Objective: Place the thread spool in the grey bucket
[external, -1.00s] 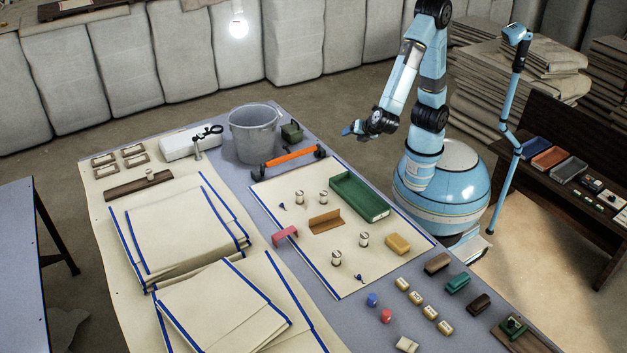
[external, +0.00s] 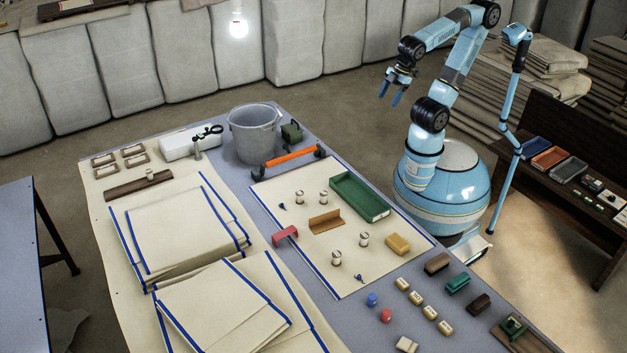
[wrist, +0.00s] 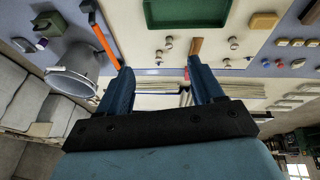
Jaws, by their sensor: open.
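The grey bucket (external: 254,138) stands upright at the far end of the table; its visible inside looks empty. In the wrist view the bucket (wrist: 84,62) is at the left. I cannot tell which of these is the thread spool. My gripper (external: 389,98) is open and empty, raised in the air beyond the table's far right edge, right of the bucket and apart from everything.
An orange-handled bar (external: 290,158) lies in front of the bucket, with a dark green box (external: 292,132) beside it. A green tray (external: 359,197), brown angled piece (external: 326,222) and yellow block (external: 397,244) lie on the cloth. Folded cloth stacks (external: 180,230) fill the left.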

